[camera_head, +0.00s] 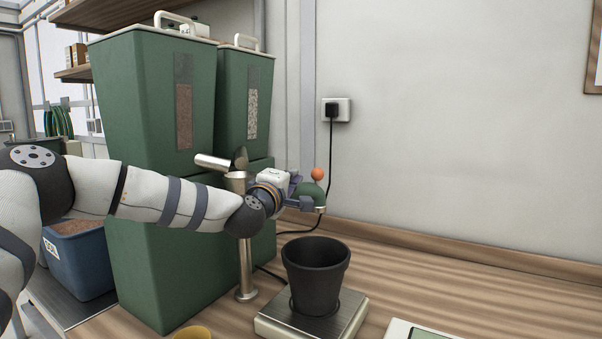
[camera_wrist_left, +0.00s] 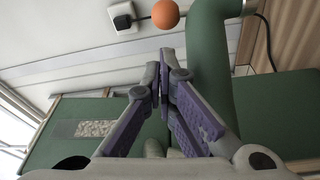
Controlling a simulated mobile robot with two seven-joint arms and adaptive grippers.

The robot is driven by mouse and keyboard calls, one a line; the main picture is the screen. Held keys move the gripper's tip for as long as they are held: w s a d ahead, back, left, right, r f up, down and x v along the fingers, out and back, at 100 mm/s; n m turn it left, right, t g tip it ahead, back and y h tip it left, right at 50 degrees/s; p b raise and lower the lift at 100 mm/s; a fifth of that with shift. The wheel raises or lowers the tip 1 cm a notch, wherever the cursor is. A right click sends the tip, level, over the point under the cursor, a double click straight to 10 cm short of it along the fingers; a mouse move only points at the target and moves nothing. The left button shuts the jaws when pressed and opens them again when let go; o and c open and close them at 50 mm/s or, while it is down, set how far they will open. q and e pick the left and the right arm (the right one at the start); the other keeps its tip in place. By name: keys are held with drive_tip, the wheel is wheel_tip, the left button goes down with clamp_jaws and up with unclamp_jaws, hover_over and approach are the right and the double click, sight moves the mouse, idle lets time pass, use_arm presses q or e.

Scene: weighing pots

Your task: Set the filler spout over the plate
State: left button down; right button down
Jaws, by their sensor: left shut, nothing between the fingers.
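The filler spout (camera_head: 311,191) is green, with an orange ball (camera_head: 317,174) on top. Its outlet appears above the black pot in the head view; the exact depth is hard to tell. In the left wrist view the green spout tube (camera_wrist_left: 212,65) runs beside my fingers, with the orange ball (camera_wrist_left: 165,14) beyond the tips. My left gripper (camera_head: 303,203) is at the spout and partly hides it. Its fingers (camera_wrist_left: 160,75) are shut with nothing between them. The steel plate (camera_head: 270,322) of the scale lies below, and the black pot (camera_head: 316,285) stands upright on it.
A metal post (camera_head: 244,260) stands left of the scale. Tall green bins (camera_head: 150,100) are behind my left arm. A wall socket (camera_head: 336,109) has a black cable running down. A white device (camera_head: 415,331) is at the front edge. The bench at right is clear.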

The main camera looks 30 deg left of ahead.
use_arm(q)
drive_tip(key=x, duration=0.4)
drive_tip(key=b+x, duration=0.1)
drive_tip(key=x, duration=0.1)
drive_tip(key=shift+f, duration=0.4)
drive_tip(key=shift+w+r, duration=0.25)
drive_tip(key=shift+w, duration=0.1)
drive_tip(key=shift+s, duration=0.1)
